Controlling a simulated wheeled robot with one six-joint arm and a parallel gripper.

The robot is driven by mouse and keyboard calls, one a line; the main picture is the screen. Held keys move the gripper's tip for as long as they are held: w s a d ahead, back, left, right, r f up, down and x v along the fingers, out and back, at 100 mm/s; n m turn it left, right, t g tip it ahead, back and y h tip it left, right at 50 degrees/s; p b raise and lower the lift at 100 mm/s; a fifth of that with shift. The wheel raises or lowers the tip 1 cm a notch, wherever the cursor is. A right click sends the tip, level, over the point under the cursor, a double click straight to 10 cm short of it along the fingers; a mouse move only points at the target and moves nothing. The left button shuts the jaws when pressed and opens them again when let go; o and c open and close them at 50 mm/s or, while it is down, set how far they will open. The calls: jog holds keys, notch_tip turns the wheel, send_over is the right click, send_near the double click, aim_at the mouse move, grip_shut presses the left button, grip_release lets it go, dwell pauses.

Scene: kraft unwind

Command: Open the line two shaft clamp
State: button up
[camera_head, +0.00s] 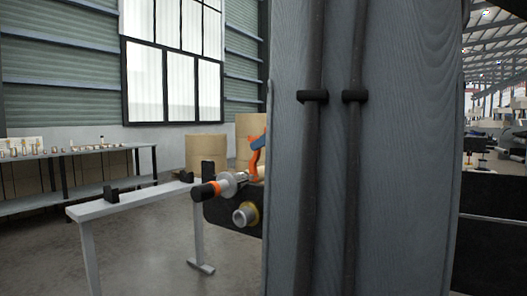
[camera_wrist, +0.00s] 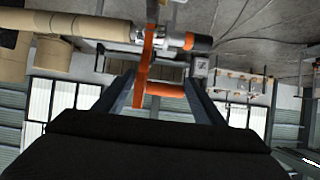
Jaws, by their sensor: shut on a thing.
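My gripper (camera_wrist: 160,84) is shut on this orange handle, with one finger on each side. Which shaft belongs to which line cannot be told.
A grey stand (camera_head: 128,200) with black cradles is left of the shaft. A second, hollow shaft end (camera_head: 245,215) sits on a dark plate below. Kraft rolls (camera_head: 206,152) stand behind. A long table (camera_head: 75,152) with small items is at the left wall.

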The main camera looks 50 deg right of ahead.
jog(key=shift+o, duration=0.2)
jog(key=shift+s+d+f+b, duration=0.1)
jog(key=shift+s+f+b, duration=0.75)
jog(key=shift+f+b, duration=0.2)
jog(key=shift+r, duration=0.1)
jog(key=o, duration=1.5)
jog(key=shift+r, duration=0.1)
jog(key=v, duration=0.8)
